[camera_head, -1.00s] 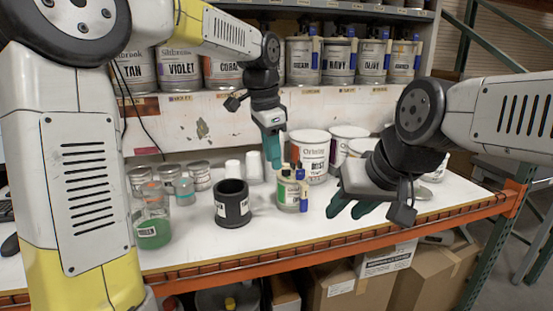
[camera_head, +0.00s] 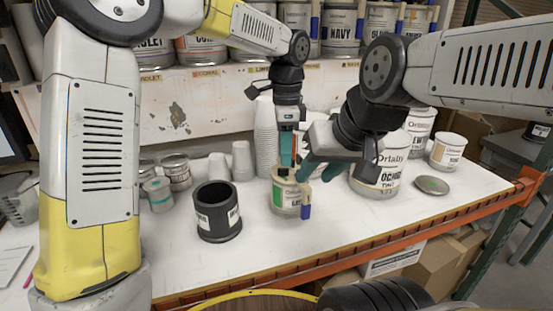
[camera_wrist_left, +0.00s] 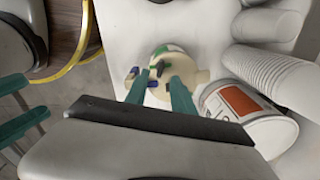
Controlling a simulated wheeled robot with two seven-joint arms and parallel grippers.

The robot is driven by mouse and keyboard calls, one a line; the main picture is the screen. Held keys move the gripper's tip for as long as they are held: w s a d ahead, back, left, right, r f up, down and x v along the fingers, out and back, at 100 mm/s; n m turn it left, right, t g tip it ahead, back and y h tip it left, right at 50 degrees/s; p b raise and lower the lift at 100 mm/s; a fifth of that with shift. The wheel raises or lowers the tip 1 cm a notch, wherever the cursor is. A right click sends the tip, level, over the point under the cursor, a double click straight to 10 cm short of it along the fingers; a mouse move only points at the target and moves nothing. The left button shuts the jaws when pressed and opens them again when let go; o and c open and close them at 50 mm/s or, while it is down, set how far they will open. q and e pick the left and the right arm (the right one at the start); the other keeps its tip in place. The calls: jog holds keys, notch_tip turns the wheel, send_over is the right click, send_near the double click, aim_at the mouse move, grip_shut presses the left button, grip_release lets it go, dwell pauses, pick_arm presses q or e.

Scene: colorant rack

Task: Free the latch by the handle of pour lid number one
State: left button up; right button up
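A small can with a green and white label (camera_head: 286,197) stands upright on the bench. A cream pour lid (camera_head: 283,176) with blue parts sits on it; it also shows in the left wrist view (camera_wrist_left: 160,63). A blue handle piece (camera_head: 305,211) hangs at its right side. My left gripper (camera_head: 287,162) points down just over the lid. In the left wrist view its teal fingers (camera_wrist_left: 157,84) are apart, with a small blue piece (camera_wrist_left: 153,84) between them; contact cannot be told. My right gripper (camera_head: 306,168) is open, just right of the lid, fingers apart (camera_wrist_left: 20,105). No lid number is readable.
A black holder (camera_head: 217,212) stands left of the can. White cups (camera_head: 242,160) and a tall cup stack (camera_head: 266,137) are behind. A large ochre can (camera_head: 380,175) and a loose round lid (camera_head: 432,186) are right. The bench's orange front edge (camera_head: 380,246) is near.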

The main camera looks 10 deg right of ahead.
aim_at(283, 172)
pick_arm(q)
jog(key=shift+f, duration=2.05)
grip_shut()
